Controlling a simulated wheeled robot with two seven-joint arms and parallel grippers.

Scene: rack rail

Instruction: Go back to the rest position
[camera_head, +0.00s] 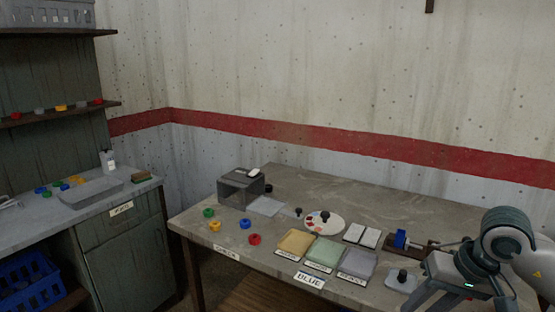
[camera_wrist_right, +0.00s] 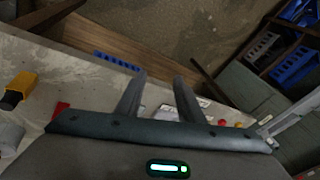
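My right gripper (camera_head: 461,303) is at the lower right of the head view, over the right part of the workbench (camera_head: 185,222). In the right wrist view, the two fingers of this gripper (camera_wrist_right: 160,77) stand apart with nothing held between them. The fingertips overlap the bench edge and the floor behind it in that view. My left arm and gripper are not in view.
Near the right gripper are a dark-knobbed grey block (camera_head: 401,281) and a blue part (camera_head: 400,239) on a brown fixture. Coloured trays (camera_head: 325,252), a round palette (camera_head: 323,222) and a grey box (camera_head: 240,188) stand further left. A side counter (camera_head: 85,213) is at left.

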